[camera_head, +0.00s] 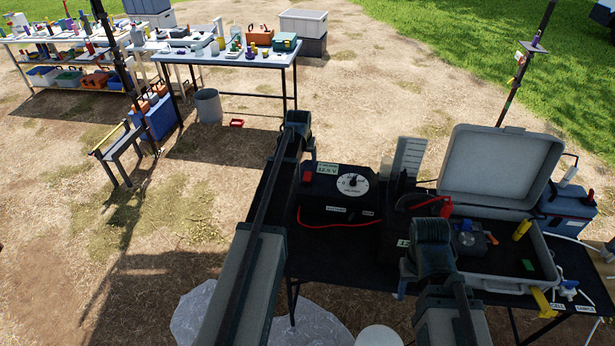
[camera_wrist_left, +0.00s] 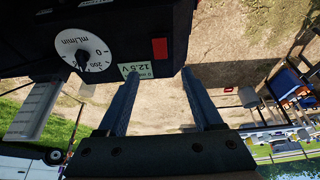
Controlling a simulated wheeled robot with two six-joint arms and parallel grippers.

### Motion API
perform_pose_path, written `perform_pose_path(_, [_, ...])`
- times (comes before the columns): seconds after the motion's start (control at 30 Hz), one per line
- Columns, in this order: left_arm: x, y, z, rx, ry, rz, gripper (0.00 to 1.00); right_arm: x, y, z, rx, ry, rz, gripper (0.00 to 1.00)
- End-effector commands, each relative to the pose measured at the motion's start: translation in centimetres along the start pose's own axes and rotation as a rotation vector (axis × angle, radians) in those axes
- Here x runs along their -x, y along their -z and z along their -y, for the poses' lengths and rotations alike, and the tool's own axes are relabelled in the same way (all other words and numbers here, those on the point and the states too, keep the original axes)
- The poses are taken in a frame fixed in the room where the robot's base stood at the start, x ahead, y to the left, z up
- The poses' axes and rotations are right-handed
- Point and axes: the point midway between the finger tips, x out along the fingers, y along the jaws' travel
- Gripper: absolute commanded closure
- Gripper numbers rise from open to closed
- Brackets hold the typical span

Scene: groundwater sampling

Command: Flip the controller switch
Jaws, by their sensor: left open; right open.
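The controller (camera_head: 340,205) is a black box on the dark table, with a white round dial (camera_head: 352,186) and a green 12.5 V label (camera_head: 328,169). A red switch (camera_head: 307,177) sits at its left end. In the left wrist view the red switch (camera_wrist_left: 160,48) shows on the dark panel beside the label (camera_wrist_left: 137,70). My left gripper (camera_wrist_left: 162,95) is open and empty, with the switch beyond the gap between its fingers, apart from them. My right gripper (camera_head: 404,280) hangs low beside the open case, mostly hidden by my right arm; what shows of it holds nothing.
An open grey case (camera_head: 500,168) with tools stands right of the controller, and a white graduated panel (camera_head: 409,157) behind it. A red cable (camera_head: 335,224) runs along the controller's front. A blue cooler (camera_head: 565,208) stands at right.

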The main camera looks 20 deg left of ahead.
Motion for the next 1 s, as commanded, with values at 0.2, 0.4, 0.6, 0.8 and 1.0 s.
perform_pose_path(0.2, [-3.4,-0.1,0.0,0.000,0.000,0.000,0.32,-3.2,0.2,0.3,-0.001,0.000,0.000,0.50])
perform_pose_path(0.4, [-6.5,-0.2,0.0,0.000,0.000,0.000,0.32,-6.0,0.3,0.6,-0.001,0.000,0.000,0.50])
perform_pose_path(0.6, [-9.5,-0.2,0.0,0.000,0.000,0.000,0.32,-8.8,0.5,0.8,-0.001,0.000,0.000,0.50])
perform_pose_path(0.8, [-11.9,-0.1,0.0,0.000,0.000,0.000,0.32,-11.0,0.7,1.1,-0.001,0.000,0.000,0.50])
perform_pose_path(1.0, [-12.6,0.0,0.0,0.000,0.000,0.000,0.32,-11.5,0.7,1.1,-0.001,0.000,0.000,0.50])
